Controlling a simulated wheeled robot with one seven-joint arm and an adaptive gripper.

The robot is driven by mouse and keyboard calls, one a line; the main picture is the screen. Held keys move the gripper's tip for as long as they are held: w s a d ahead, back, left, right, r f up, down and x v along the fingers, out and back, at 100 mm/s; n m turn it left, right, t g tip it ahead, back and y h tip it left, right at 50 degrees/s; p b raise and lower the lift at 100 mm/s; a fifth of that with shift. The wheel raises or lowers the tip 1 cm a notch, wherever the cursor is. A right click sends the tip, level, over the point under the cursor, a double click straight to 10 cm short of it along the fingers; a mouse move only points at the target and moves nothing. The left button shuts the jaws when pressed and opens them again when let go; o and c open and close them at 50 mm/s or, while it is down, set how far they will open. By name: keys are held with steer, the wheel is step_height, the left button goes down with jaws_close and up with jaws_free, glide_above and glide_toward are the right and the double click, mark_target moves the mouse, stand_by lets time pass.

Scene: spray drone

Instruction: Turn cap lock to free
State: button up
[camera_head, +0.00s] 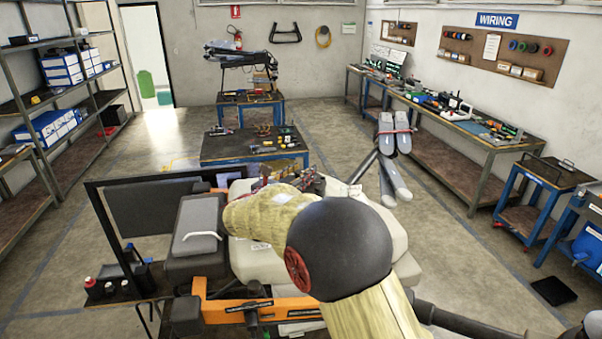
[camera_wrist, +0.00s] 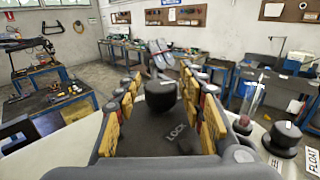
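The cap cannot be made out there.
A second black knob (camera_wrist: 284,136) and a clear upright tube (camera_wrist: 250,103) stand right of my gripper, near a FLOAT label (camera_wrist: 312,160). A dark frame (camera_head: 98,205) stands left of the drone. Beyond are a blue-legged table (camera_head: 240,152) and a workbench (camera_head: 465,139); open floor lies between.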

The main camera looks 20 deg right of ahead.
steer(key=shift+o, duration=0.5)
steer(key=v, duration=1.2)
